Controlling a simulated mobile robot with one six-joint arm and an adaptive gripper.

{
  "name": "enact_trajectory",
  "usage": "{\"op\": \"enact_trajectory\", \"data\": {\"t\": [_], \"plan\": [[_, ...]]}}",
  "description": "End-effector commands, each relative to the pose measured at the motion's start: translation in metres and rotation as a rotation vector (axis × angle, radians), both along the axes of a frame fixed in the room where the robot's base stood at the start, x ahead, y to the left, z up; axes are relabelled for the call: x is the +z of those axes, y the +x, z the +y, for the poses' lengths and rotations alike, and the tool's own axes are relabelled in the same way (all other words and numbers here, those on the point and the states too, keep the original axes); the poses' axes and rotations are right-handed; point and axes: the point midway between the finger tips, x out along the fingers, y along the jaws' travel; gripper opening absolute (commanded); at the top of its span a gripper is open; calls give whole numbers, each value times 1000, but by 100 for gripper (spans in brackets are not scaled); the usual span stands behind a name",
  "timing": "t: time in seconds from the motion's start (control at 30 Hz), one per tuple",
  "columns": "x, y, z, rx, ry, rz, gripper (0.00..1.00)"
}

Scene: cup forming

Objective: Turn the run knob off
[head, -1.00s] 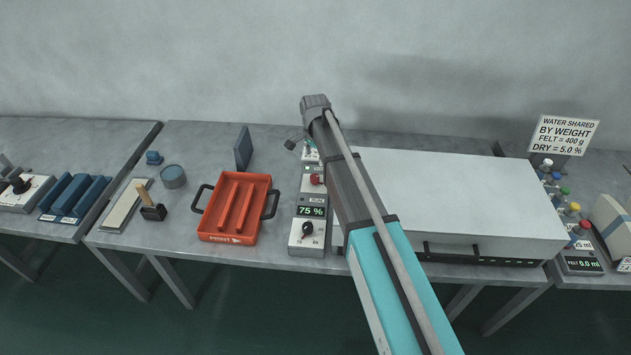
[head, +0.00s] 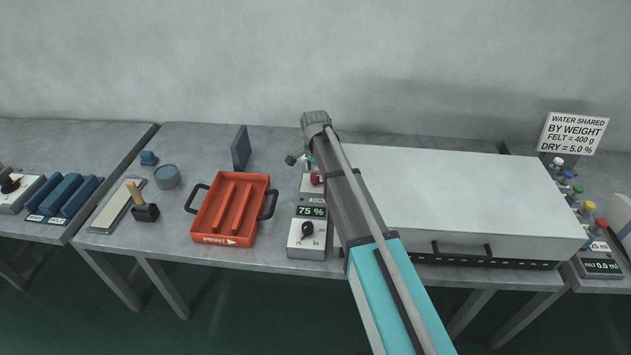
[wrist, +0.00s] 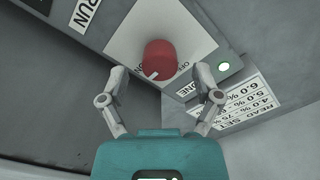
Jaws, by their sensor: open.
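The red run knob (wrist: 160,59) sits on a white square plate (wrist: 185,25) in the wrist view. Its white mark points down-left, towards the ON lettering; OFF is printed to the lower right of the knob. My gripper (wrist: 160,72) is open, with one finger on each side of the knob's near side, apart from it and empty. In the head view the red knob (head: 317,179) shows beside my arm, at the back of the control panel, partly covered by the arm. My fingers cannot be made out there.
In the head view, a black dial (head: 306,230) with a 75 % display (head: 311,211) stands nearer, an orange tray (head: 211,239) left, a large grey box (head: 440,180) right.

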Motion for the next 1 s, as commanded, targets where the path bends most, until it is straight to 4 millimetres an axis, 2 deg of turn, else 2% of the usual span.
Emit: {"op": "enact_trajectory", "data": {"t": [0.03, 0.2, 0.7, 0.77, 1.0], "plan": [[-7, 0, 0, 0, 0, 0, 82], [-14, 0, 0, 0, 0, 0, 82], [-17, 0, -1, -2, 0, 0, 82], [-17, 0, -1, -2, 0, 0, 73], [-17, 0, -1, -1, 0, 0, 28]]}}
